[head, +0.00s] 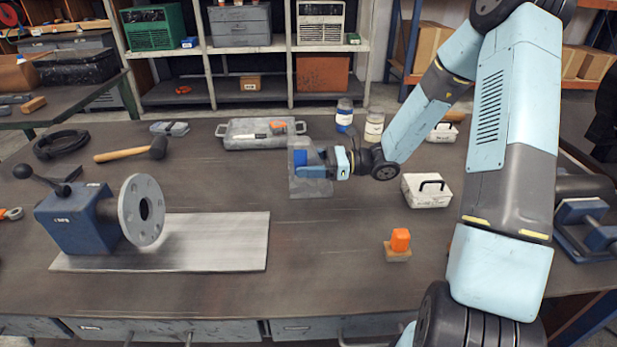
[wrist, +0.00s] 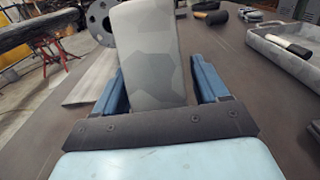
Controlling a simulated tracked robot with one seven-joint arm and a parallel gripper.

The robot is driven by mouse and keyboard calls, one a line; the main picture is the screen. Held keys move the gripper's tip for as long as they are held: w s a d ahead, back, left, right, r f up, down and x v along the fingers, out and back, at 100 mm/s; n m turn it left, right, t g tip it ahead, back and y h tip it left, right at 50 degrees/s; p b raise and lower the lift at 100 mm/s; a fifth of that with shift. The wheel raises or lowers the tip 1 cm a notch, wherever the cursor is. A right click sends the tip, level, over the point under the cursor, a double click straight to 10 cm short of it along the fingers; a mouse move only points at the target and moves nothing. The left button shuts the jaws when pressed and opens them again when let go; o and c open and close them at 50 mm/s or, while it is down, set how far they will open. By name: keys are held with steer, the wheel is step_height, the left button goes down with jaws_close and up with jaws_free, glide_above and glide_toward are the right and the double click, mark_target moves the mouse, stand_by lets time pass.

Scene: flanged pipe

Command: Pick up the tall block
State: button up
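The tall block (head: 298,182) is grey with a faint mottled pattern and stands upright near the middle of the table. My gripper (head: 312,168) is at the block, with its blue fingers around it at about mid-height. In the wrist view the block (wrist: 152,55) rises between the two fingers of my gripper (wrist: 158,90). A narrow gap shows beside the right finger; contact at the left finger is unclear. The fingers look open. The block's lower part is hidden by the gripper in the wrist view.
A flanged pipe (head: 142,212) on a blue stand and metal plate (head: 215,245) is at left. A grey tray (head: 245,143) and jars (head: 374,127) stand behind. A white box (head: 427,191) and an orange-topped piece (head: 400,242) are right. Table front centre is clear.

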jaws_close()
stand_by(0.5)
